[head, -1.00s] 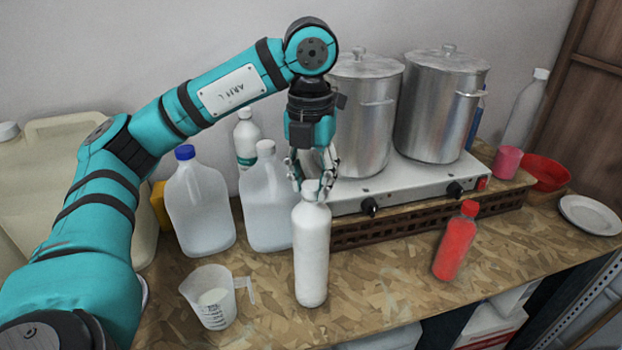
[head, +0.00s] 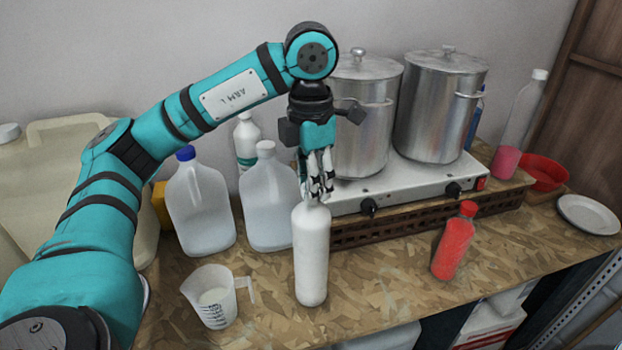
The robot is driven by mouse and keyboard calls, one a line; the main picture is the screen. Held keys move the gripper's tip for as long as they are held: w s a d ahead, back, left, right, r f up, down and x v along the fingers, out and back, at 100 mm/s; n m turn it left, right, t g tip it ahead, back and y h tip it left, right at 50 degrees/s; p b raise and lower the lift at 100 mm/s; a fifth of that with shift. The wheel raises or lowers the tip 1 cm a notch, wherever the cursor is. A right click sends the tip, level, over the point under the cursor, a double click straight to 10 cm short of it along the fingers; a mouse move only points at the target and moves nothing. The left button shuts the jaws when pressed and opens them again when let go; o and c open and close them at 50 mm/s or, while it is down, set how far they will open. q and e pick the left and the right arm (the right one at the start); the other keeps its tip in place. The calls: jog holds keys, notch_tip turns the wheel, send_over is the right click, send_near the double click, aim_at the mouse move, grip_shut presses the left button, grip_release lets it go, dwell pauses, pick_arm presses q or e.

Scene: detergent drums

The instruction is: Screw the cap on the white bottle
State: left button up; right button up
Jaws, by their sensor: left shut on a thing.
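The white bottle (head: 311,258) stands upright on the wood-chip board counter, near its front edge. My left gripper (head: 318,196) points straight down over the bottle's top. Its fingers are shut at the bottle's neck, where the cap sits. The cap itself is mostly hidden by the fingers. My right gripper is not in view.
A measuring jug (head: 213,297) stands left of the bottle and a red bottle (head: 455,240) to its right. Clear jugs (head: 200,210) stand behind on the left. A burner (head: 410,194) with two steel pots (head: 440,105) is behind. A white plate (head: 588,214) lies far right.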

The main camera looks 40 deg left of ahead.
pick_arm(q)
jog(key=m, duration=0.3)
jog(key=shift+m, duration=0.9)
jog(key=m, duration=0.4)
jog(key=shift+f+p, duration=0.1)
jog(key=shift+p, duration=0.2)
jog(key=o, duration=0.5)
jog(key=shift+r, duration=0.25)
